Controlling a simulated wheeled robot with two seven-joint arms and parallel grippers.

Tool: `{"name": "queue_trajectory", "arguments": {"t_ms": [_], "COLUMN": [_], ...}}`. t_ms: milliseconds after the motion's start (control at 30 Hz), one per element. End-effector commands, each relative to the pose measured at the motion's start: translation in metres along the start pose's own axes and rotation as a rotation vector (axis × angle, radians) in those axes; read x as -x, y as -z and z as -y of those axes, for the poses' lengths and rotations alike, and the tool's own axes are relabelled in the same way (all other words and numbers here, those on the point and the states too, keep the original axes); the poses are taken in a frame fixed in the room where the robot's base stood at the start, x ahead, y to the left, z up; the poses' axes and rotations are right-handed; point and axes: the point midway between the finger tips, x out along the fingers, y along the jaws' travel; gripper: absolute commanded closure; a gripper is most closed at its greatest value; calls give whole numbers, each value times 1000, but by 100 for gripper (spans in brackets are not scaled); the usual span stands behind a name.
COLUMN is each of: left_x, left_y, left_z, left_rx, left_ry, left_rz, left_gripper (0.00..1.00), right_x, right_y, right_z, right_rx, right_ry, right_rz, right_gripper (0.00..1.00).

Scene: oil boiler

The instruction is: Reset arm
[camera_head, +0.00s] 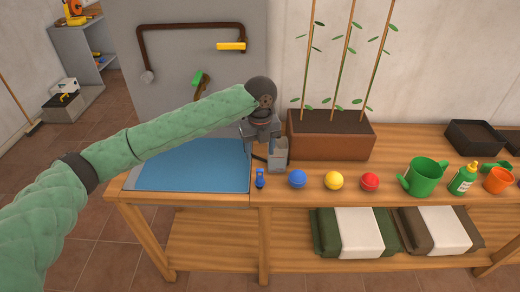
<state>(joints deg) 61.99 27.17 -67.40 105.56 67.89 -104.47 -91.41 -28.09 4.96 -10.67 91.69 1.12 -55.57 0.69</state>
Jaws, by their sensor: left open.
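My left arm comes in from the left in a green quilted sleeve and reaches over the wooden table. My left gripper (268,150) is open above the table, between a blue mat (190,172) and a brown planter (330,142). A small blue item (260,179) lies on the table just in front of the gripper, and I cannot tell if the fingers touch anything. My right gripper is not in view.
Blue (298,179), yellow (334,180) and red (370,181) balls line the table's front. A green watering can (424,177), a green bottle (463,179) and an orange pot (498,180) stand right. Tall stems rise from the planter. Folded sacks lie on the lower shelf.

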Motion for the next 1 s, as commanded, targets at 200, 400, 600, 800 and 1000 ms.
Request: {"name": "queue_trajectory", "arguments": {"t_ms": [200, 400, 600, 800, 1000], "left_x": [-1, -17, -44, -67, -87], "left_y": [0, 17, 50, 80, 106], "left_z": [0, 7, 17, 23, 21], "left_rx": [1, 49, 184, 349, 535], "left_ry": [1, 37, 122, 208, 283], "left_rz": [-1, -11, -34, -66, -107], "left_gripper": [45, 45, 45, 45, 45], "right_x": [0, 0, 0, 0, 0], "right_y": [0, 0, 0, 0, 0], "right_z": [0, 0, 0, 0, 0], "right_rx": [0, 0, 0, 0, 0], "right_ry": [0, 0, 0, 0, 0], "right_rz": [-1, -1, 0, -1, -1], "right_gripper": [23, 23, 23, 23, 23]}}
